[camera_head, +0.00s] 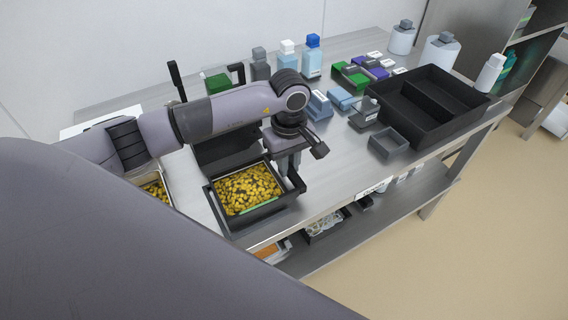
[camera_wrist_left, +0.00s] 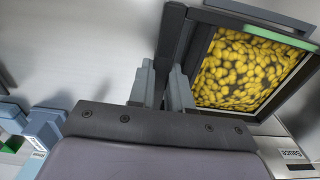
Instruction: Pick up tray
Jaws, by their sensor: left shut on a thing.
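A tray of yellow pieces (camera_head: 248,188) sits in a black frame (camera_head: 262,214) of the sealer, with a green strip along one edge. The tray also shows in the left wrist view (camera_wrist_left: 240,72). My left gripper (camera_head: 292,172) is at the right side of this frame. In the left wrist view its fingers (camera_wrist_left: 165,88) are shut on a dark bar (camera_wrist_left: 172,38) beside the tray. Whether this bar belongs to the frame or the tray, I cannot tell. My right gripper is not in view.
A second tray of yellow pieces (camera_head: 157,190) is partly hidden by my arm. A large black divided bin (camera_head: 425,140) and small grey bin (camera_head: 388,143) stand to the right. Bottles (camera_head: 312,58) stand at the back. Bare steel table lies right of the sealer.

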